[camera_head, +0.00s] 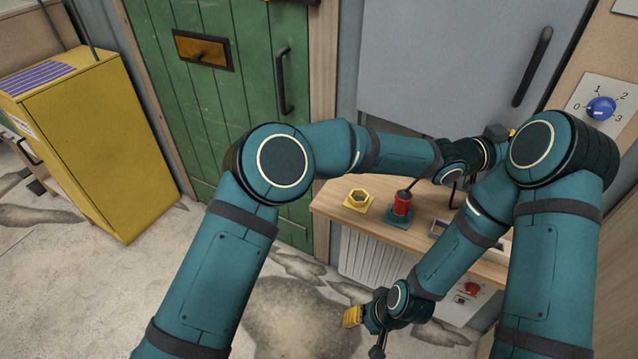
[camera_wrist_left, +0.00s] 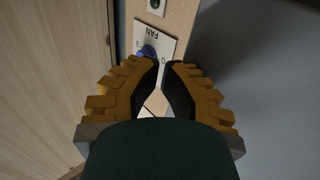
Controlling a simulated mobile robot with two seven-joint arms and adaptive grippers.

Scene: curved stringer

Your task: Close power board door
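A grey-blue door panel (camera_head: 440,65) with a black bar handle (camera_head: 533,67) stands at the upper right of the head view; I take it as the power board door. My left gripper (camera_head: 508,134) is by its lower edge, partly hidden behind my right arm's elbow. In the left wrist view its yellow-backed fingers (camera_wrist_left: 166,64) are apart by a narrow gap, with nothing held. A grey-blue surface (camera_wrist_left: 270,90) fills the right of that view. I cannot tell whether the gripper touches the door. My right gripper (camera_head: 362,336) hangs low before the bench, fingers apart and empty.
A blue FAN knob (camera_head: 601,107) is right of the door; it also shows in the left wrist view (camera_wrist_left: 147,52). A wooden bench (camera_head: 345,208) holds a yellow hexagonal ring (camera_head: 358,199) and a red cylinder (camera_head: 402,204). A green door (camera_head: 225,105) and yellow cabinet (camera_head: 105,140) stand left.

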